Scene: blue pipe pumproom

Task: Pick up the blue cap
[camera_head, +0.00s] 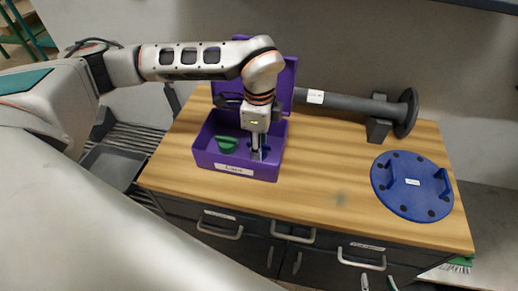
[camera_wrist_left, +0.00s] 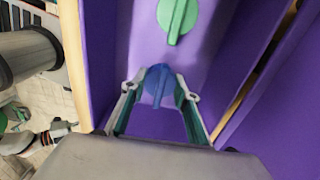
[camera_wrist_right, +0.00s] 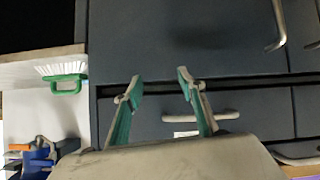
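The blue cap (camera_wrist_left: 158,88) is inside the purple box (camera_head: 212,170), and a small part of it shows beside my gripper in the head view (camera_head: 266,149). My left gripper (camera_head: 257,154) points down into the box. In the left wrist view its fingers (camera_wrist_left: 159,82) are apart on either side of the blue cap's raised grip, with gaps visible. I cannot tell whether the fingertips touch the cap. My right gripper (camera_wrist_right: 160,84) is open and empty in front of the drawer fronts; the head view does not show it.
A green cap (camera_head: 227,144) lies in the box, left of the blue one. The box's lid stands open at the back. A grey flanged pipe (camera_head: 350,103) and a blue disc (camera_head: 412,187) with a handle rest on the wooden worktop (camera_head: 320,165). The worktop's middle is clear.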

